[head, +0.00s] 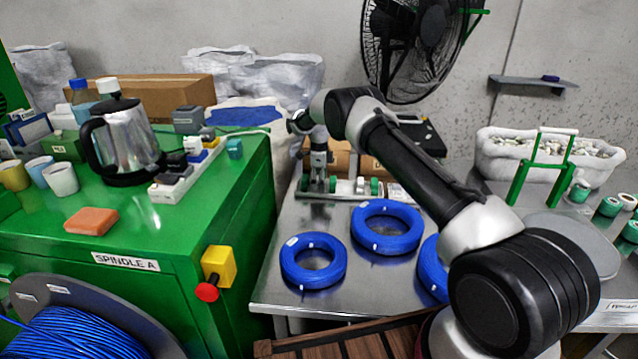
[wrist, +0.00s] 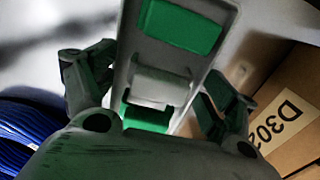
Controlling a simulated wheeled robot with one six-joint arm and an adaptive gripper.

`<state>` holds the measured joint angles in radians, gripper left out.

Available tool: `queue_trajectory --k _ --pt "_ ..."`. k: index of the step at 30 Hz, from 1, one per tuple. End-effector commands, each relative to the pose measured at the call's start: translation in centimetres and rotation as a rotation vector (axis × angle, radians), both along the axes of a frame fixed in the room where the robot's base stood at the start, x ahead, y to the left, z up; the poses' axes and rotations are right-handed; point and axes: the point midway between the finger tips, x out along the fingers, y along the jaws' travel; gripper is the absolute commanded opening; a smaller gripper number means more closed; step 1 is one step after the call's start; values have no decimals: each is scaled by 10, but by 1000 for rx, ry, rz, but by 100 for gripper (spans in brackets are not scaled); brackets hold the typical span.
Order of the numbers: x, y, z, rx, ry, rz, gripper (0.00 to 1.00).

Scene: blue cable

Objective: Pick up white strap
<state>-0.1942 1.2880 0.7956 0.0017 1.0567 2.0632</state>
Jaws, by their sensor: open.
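My gripper (head: 319,178) points down over a light tray (head: 345,196) with green and white parts at the back of the metal table. In the wrist view my gripper (wrist: 165,75) is open, its fingers spread on either side of the tray. A whitish piece (wrist: 162,86) lies between two green parts, between the fingers; I cannot tell whether it is a strap. Blue cable coils (head: 313,278) (head: 387,247) lie on the table with small white bands on them, apart from my gripper. A third coil (head: 430,270) is partly hidden behind my arm.
A cardboard box (wrist: 295,95) stands close to the right finger, and blue cable (wrist: 25,135) shows at left in the wrist view. The green cabinet (head: 150,240) with a kettle (head: 125,140) stands left of the table (head: 300,220). A white bin (head: 600,165) is at right.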

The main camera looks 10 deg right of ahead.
Motion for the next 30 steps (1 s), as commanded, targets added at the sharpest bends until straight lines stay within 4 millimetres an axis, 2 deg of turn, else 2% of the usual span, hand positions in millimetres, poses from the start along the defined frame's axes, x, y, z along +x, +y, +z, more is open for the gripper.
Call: queue_trajectory --k 2,6,8,9,20,23,30 --pt "0 0 0 0 0 0 86" --pt "0 0 0 0 0 0 61" --pt "0 0 0 0 0 0 51" --pt "0 0 0 0 0 0 49" --pt "0 0 3 0 0 0 49" --pt "1 0 17 0 -2 0 49" --pt "1 0 68 -1 -2 -1 49"
